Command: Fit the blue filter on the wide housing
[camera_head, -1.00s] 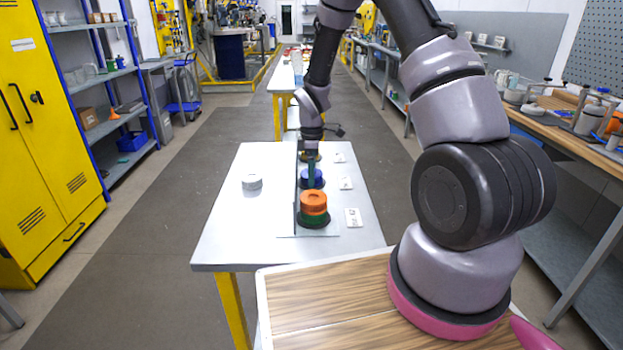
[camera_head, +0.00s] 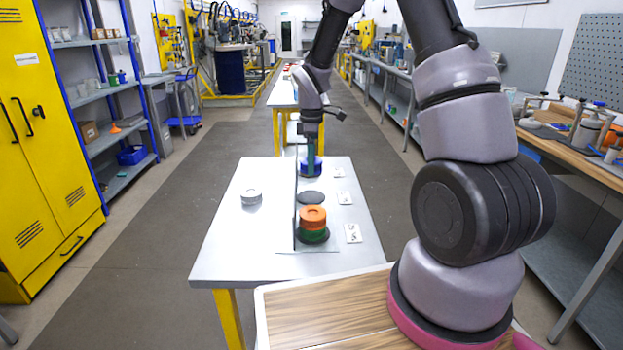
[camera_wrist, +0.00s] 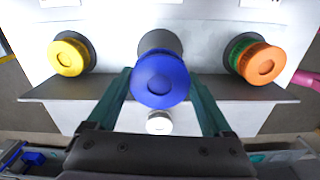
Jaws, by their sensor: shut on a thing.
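I cannot pick out the wide housing for certain.
An orange filter (camera_head: 312,214) sits on a green one (camera_head: 313,235) at the near end of the row. A yellow filter (camera_wrist: 67,56) sits at the other end. A thin upright panel (camera_head: 296,200) runs along the row. Labelled cards (camera_head: 353,233) lie to the right.

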